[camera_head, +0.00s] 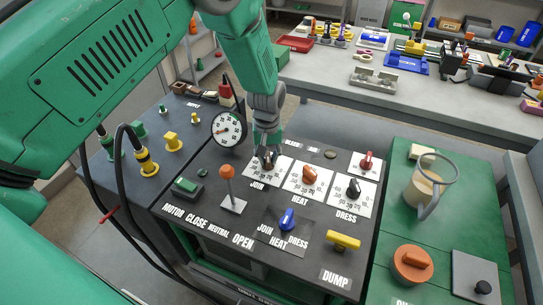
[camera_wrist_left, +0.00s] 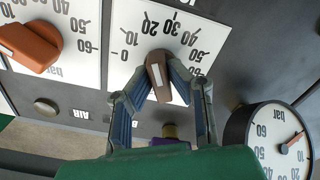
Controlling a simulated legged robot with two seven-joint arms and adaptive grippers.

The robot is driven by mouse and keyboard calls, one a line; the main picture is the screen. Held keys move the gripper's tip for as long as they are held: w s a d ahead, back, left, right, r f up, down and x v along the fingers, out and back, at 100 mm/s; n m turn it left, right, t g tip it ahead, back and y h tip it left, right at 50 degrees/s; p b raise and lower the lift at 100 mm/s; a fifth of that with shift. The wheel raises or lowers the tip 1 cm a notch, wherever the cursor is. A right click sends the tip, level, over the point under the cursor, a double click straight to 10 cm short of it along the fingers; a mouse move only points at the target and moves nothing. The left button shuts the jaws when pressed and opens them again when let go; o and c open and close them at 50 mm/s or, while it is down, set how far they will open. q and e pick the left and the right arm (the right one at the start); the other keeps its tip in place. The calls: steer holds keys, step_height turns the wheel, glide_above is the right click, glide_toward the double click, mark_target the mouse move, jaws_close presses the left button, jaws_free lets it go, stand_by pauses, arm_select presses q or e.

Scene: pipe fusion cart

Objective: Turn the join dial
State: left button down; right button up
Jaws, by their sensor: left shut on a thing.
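The join dial (camera_wrist_left: 158,72) is a dark brown knob on a white scale plate marked in bar. In the wrist view, my left gripper (camera_wrist_left: 163,88) has its two fingers on either side of this knob, shut on it. In the head view, my left gripper (camera_head: 267,158) reaches down from above onto the plate labelled JOIN and hides much of the knob. My right gripper is not in view.
To the right are the orange heat dial (camera_head: 309,174) and the black dress dial (camera_head: 353,189). A round gauge (camera_head: 229,129) stands close left of my gripper. An orange-topped lever (camera_head: 228,174), blue selector (camera_head: 287,219) and yellow dump handle (camera_head: 343,241) are nearer the front.

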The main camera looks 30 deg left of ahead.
mark_target(269, 156)
arm_select(q)
steer(key=shift+w+a+r+m, duration=0.1)
steer(key=shift+w+m, duration=0.1)
steer(key=shift+m, duration=0.35)
steer(key=shift+w+a+r+m, duration=0.1)
steer(key=shift+w+m, duration=0.05)
steer(key=shift+m, duration=0.4)
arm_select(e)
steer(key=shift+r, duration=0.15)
arm_select(q)
steer(key=shift+d, duration=0.1)
steer(key=c, duration=1.6)
jaws_free()
steer(key=shift+o, duration=0.3)
steer(key=shift+f, duration=0.15)
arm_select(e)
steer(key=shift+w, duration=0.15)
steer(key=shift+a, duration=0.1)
arm_select(q)
steer(key=shift+s+d+r, duration=0.1)
steer(key=shift+r, duration=0.2)
step_height(269, 156, up, 11)
steer(key=shift+r, duration=0.15)
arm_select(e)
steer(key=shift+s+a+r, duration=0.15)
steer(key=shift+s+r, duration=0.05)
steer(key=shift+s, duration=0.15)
